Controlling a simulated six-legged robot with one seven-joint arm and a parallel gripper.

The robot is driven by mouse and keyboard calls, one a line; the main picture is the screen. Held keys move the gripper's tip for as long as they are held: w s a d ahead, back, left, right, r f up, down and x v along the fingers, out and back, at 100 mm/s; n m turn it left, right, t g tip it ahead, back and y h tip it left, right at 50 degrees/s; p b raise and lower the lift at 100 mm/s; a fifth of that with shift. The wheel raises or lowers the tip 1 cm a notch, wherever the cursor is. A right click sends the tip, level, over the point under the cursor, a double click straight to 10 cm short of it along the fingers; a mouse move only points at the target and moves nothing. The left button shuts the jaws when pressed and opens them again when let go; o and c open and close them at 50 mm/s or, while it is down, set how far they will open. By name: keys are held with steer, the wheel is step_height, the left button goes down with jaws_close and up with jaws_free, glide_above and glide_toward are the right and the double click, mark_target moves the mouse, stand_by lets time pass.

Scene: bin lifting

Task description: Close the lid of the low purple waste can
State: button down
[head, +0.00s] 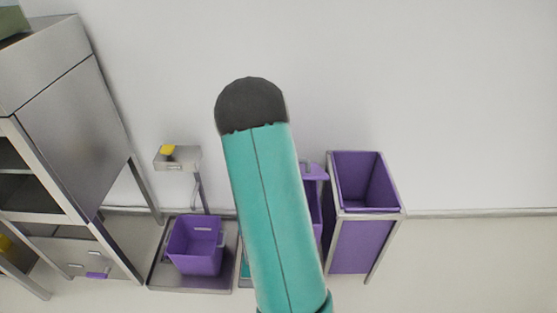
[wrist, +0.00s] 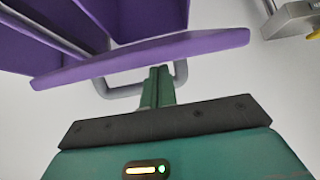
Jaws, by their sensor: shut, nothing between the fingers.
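In the head view, a purple can with a lid (head: 314,172) shows only as a strip behind my teal arm, and most of it is hidden. I take it to be the low waste can. In the wrist view, its purple lid (wrist: 205,47) is a slab seen nearly edge-on. A grey bar loop (wrist: 181,78) shows below the slab. My gripper (wrist: 160,72) is shut and empty, its fingertips at the slab's lower edge, near the loop. Whether they touch is unclear. The gripper is hidden in the head view.
A taller open purple bin (head: 363,240) in a metal frame stands at the right. A small purple bin (head: 195,247) sits at the left on a metal platform with a display post (head: 178,160). A steel cabinet (head: 75,115) fills the left. Floor at the far right is clear.

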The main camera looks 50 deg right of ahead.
steer(key=s+a+f, duration=0.2)
steer(key=a+f, duration=0.1)
steer(key=f, duration=0.6)
steer(key=s+a+f, duration=0.3)
steer(key=f, duration=0.6)
steer(key=shift+s, duration=0.1)
steer(key=shift+r, duration=0.1)
